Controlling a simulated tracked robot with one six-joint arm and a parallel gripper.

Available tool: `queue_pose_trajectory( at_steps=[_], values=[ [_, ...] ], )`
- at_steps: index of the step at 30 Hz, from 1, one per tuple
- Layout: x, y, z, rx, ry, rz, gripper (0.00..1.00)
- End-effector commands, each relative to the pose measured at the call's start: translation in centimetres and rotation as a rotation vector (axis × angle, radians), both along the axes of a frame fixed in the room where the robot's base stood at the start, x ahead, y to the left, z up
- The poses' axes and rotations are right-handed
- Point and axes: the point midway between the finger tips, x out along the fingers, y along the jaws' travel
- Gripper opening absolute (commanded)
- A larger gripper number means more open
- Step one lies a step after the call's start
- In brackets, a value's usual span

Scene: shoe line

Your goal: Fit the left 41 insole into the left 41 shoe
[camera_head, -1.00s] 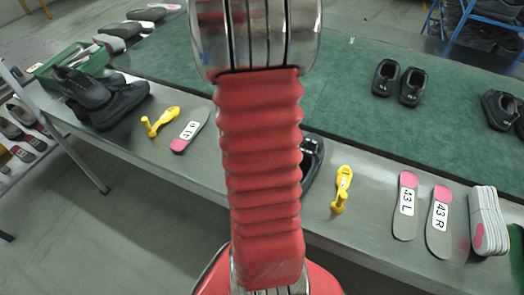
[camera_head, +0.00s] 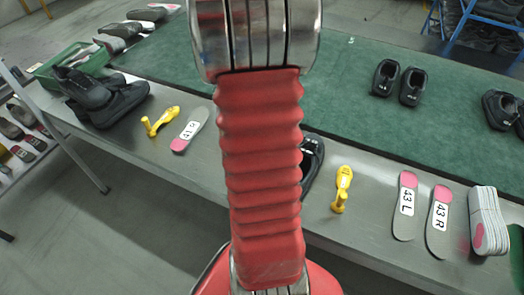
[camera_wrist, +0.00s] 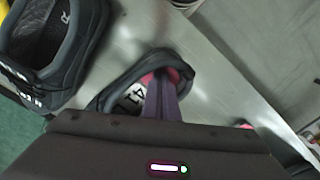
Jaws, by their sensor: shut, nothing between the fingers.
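In the wrist view, a dark shoe (camera_wrist: 192,72) lies on the metal surface with an insole (camera_wrist: 133,95) inside its opening. The insole shows a pink end and a white label that seems to read 41; its side letter is not legible. My gripper (camera_wrist: 165,82) is shut and empty, its fingertips at the shoe opening, over the insole. Whether they touch it I cannot tell. Part of a dark shoe (camera_head: 313,158) shows beside my arm in the head view; my gripper is hidden there.
A larger-looking dark shoe marked R (camera_wrist: 60,45) stands close by. On the bench (camera_head: 270,222) are yellow tools (camera_head: 341,188), a grey-pink insole (camera_head: 190,130), two 43 insoles (camera_head: 405,205) and an insole stack (camera_head: 487,220). Shoe pairs (camera_head: 398,82) stand on the green mat (camera_head: 350,110).

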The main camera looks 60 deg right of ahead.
Motion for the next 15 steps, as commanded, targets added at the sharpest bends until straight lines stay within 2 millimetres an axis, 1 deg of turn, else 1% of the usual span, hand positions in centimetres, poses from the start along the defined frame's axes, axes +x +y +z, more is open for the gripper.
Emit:
queue_pose_trajectory(
  at_steps=[15],
  values=[
    [-0.02, -0.13, -0.83, 0.001, 0.001, 0.0, 0.0]
  ],
)
